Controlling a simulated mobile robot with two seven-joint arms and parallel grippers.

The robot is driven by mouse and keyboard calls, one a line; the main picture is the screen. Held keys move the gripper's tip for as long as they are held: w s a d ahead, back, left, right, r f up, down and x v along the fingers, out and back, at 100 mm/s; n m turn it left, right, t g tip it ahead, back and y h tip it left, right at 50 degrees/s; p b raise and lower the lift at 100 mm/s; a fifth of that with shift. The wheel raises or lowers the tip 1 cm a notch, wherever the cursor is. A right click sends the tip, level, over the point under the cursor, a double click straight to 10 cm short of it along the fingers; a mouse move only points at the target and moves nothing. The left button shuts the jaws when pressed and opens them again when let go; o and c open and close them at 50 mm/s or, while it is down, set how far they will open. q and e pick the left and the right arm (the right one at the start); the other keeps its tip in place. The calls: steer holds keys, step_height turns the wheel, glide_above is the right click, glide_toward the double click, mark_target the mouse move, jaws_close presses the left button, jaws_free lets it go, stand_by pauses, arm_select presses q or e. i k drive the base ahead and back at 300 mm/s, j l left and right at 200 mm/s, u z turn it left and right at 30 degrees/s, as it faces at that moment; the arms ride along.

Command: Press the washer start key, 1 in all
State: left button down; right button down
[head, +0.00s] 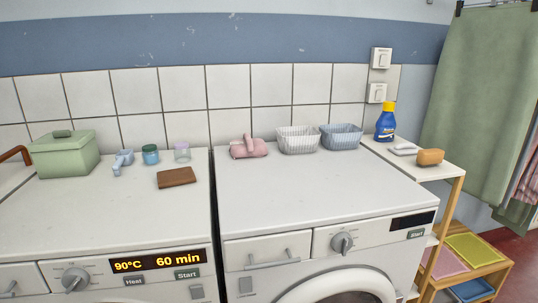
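Two white front-loading machines stand side by side; no label shows which is the washer. The left machine (105,225) has a lit display (158,261) reading 90°C and 60 min. Below the display are a Heat key (134,281) and a Start key (187,275), with a round knob (75,279) to their left. The right machine (310,200) has a dark display (412,221), a Start key (416,234), a knob (342,243), a drawer (266,251) and a round door (340,288), cut off below. Neither of my grippers is in view.
On the left top are a green box (64,155), small jars (150,154) and a brown block (176,177). On the right top are a pink item (249,148) and two baskets (297,139). A wooden shelf (450,176) with a blue bottle (386,122) stands at right.

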mark_target(194, 272)
steer(key=l+u, duration=0.8)
steer(key=u, duration=0.15)
steer(key=l+u, duration=0.5)
